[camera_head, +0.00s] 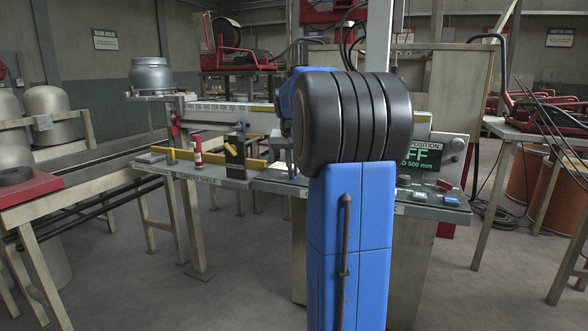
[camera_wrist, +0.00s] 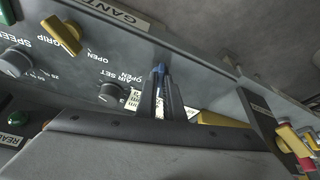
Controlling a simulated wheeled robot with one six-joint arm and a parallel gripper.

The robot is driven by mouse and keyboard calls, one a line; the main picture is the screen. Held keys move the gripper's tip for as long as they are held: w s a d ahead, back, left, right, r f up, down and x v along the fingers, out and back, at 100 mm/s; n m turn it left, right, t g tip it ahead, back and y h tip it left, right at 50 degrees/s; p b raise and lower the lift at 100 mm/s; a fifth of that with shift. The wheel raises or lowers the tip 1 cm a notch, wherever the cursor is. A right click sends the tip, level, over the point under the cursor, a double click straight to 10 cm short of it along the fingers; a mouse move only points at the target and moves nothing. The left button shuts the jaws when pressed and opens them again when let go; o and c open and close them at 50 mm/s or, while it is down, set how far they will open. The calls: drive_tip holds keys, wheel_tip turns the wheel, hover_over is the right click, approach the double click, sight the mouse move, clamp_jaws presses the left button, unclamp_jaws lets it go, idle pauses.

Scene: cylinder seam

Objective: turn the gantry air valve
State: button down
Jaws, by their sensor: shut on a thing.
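My gripper (camera_wrist: 161,82) shows in the wrist view, its two dark fingers pointing toward a grey control panel (camera_wrist: 195,65). The fingers are shut on a small blue handle (camera_wrist: 159,69), which I take to be the air valve. Only its tip shows between them; its base and exact angle are hidden. Just left of the fingers are the lettering "AIR SET" and "OPEN" and a dark round knob (camera_wrist: 110,93). In the head view my blue arm covers the gripper and the handle.
A yellow handle (camera_wrist: 60,36) marked "GRIP" and a dark "SPEED" knob (camera_wrist: 14,63) sit farther left on the panel. Red and yellow parts (camera_wrist: 297,140) are at the right. In the head view, a green-lit display (camera_head: 424,158) stands beside my arm.

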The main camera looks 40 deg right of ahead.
drive_tip(key=m, duration=0.2)
drive_tip(key=m+g, duration=0.1)
drive_tip(key=m, duration=0.1)
drive_tip(key=w+m+g+h, duration=0.1)
drive_tip(key=m, duration=0.1)
drive_tip(key=shift+a, duration=0.2)
drive_tip(key=m+g, duration=0.1)
drive_tip(key=m, duration=0.3)
drive_tip(key=m+g, duration=0.1)
drive_tip(key=m, duration=0.1)
drive_tip(key=shift+w+g+y, duration=0.3)
drive_tip(key=shift+m, duration=0.3)
drive_tip(key=c, duration=1.9)
unclamp_jaws()
drive_tip(key=shift+o, duration=0.2)
drive_tip(key=v, duration=1.7)
drive_tip(key=shift+w, duration=0.2)
drive_tip(key=shift+a+r, duration=0.1)
